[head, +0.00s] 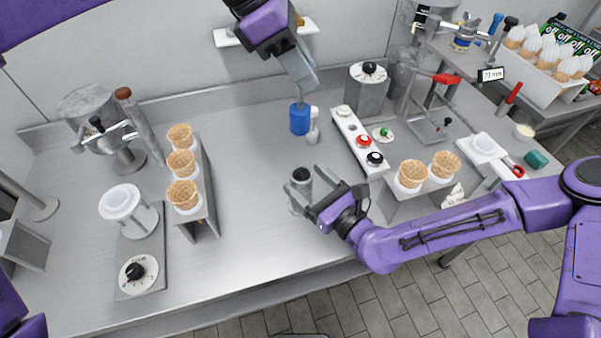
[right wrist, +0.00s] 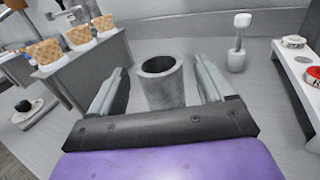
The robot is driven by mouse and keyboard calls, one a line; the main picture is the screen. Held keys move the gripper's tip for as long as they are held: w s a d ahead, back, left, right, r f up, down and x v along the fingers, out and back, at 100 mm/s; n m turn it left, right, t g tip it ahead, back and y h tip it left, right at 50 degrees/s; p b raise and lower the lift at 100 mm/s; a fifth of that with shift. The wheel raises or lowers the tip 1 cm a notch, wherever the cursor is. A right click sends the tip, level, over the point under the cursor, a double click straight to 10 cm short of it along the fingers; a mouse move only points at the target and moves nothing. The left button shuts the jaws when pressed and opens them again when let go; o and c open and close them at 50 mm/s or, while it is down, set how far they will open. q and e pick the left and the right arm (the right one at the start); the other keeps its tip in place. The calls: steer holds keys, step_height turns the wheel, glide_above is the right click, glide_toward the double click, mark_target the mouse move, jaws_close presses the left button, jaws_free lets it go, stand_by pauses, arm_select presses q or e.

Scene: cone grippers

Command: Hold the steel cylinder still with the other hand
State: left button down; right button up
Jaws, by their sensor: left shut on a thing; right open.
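The steel cylinder (head: 299,192) stands upright on the metal counter, with a dark open top. In the right wrist view the hollow steel cylinder (right wrist: 161,88) stands between the two fingers. My right gripper (head: 319,196) is open, with a finger on either side of the cylinder and a visible gap on each side. My left gripper (head: 302,84) is higher up and farther back, shut on a blue object (head: 299,120) that hangs below its fingers. The lower end of the blue object is in view; its grip is partly hidden by the fingers.
A small white-grey piece (head: 314,130) stands behind the cylinder. A white button panel (head: 350,125) lies to the right, and a cone stand (head: 430,200) is beyond my right arm. Another cone rack (head: 207,190) is to the left.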

mark_target(293, 173)
steer(key=shift+x, duration=2.25)
jaws_close()
steer(key=shift+c, duration=0.7)
jaws_free()
steer(key=shift+n+g+y, duration=1.1)
steer(key=shift+g+y, duration=0.1)
steer(key=n+g+y, duration=0.2)
steer(key=g, duration=0.1)
steer(key=shift+s+a, duration=0.15)
steer(key=shift+s, duration=0.15)
